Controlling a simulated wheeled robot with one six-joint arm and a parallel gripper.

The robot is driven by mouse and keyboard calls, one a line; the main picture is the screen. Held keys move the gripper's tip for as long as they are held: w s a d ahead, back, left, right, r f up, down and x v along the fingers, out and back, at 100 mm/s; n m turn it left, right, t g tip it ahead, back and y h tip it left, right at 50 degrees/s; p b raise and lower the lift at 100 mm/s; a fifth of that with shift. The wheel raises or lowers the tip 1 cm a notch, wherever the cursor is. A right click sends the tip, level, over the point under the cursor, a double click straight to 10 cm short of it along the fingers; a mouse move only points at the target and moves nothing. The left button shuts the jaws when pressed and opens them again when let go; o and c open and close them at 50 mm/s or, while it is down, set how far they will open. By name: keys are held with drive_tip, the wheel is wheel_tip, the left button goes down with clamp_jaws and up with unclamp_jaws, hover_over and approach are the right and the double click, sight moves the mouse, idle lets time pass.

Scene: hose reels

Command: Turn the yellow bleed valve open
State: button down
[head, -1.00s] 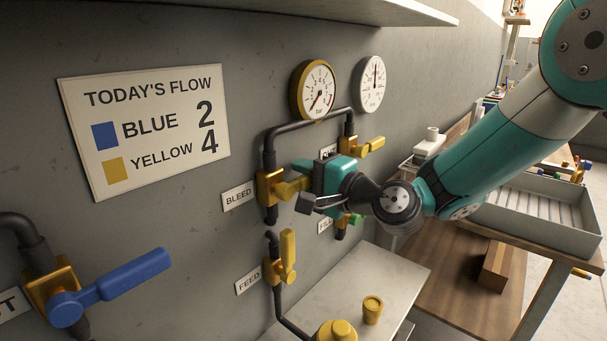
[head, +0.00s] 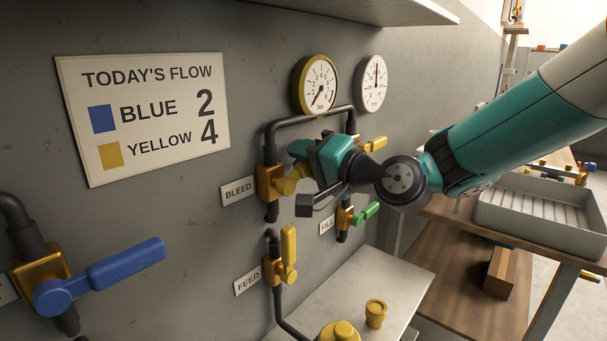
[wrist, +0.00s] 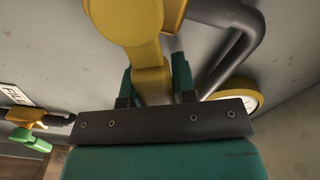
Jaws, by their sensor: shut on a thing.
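The yellow bleed valve (head: 285,187) sits on a brass body on the wall, right of the BLEED label (head: 238,190). Its handle slants up and right from the hub, and its outer end is hidden by my gripper (head: 306,158). In the wrist view the yellow handle (wrist: 149,72) runs between the two teal fingers of my gripper (wrist: 155,84), which is shut on it.
Below is the yellow FEED valve (head: 288,256), handle up. The green-handled FILL valve (head: 366,212) and another yellow valve (head: 372,144) lie close right of my gripper. A black pipe (head: 310,119) and a gauge (head: 317,84) are above. A blue valve (head: 125,267) is at left.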

sight(263, 139)
drive_tip(key=n+b, duration=0.1)
drive_tip(key=r+n+b, duration=0.1)
drive_tip(key=s+n+b, duration=0.1)
drive_tip(key=n, duration=0.1)
drive_tip(key=shift+a+r, duration=0.2)
drive_tip(key=shift+a, duration=0.2)
drive_tip(key=n+b, duration=0.1)
drive_tip(key=s+r+n+b, duration=0.1)
drive_tip(key=shift+a+n+b, duration=0.3)
drive_tip(key=shift+a, duration=0.05)
drive_tip(key=n+b, duration=0.1)
drive_tip(key=s+a+n+b, duration=0.1)
drive_tip(key=n+b, duration=0.1)
drive_tip(key=shift+s+r, duration=0.2)
drive_tip(key=shift+r, duration=0.2)
drive_tip(key=shift+s+a+r+n+b, duration=0.15)
drive_tip(key=shift+s+a+n+b, duration=0.2)
drive_tip(key=shift+n+b, duration=0.55)
drive_tip(key=shift+s+a+r+n+b, duration=0.1)
drive_tip(key=shift+s+a+n+b, duration=0.2)
drive_tip(key=shift+n+b, duration=0.6)
drive_tip(key=c, duration=1.1)
unclamp_jaws()
drive_tip(key=shift+o, duration=0.9)
drive_tip(key=shift+s, duration=0.1)
drive_tip(key=shift+r, duration=0.1)
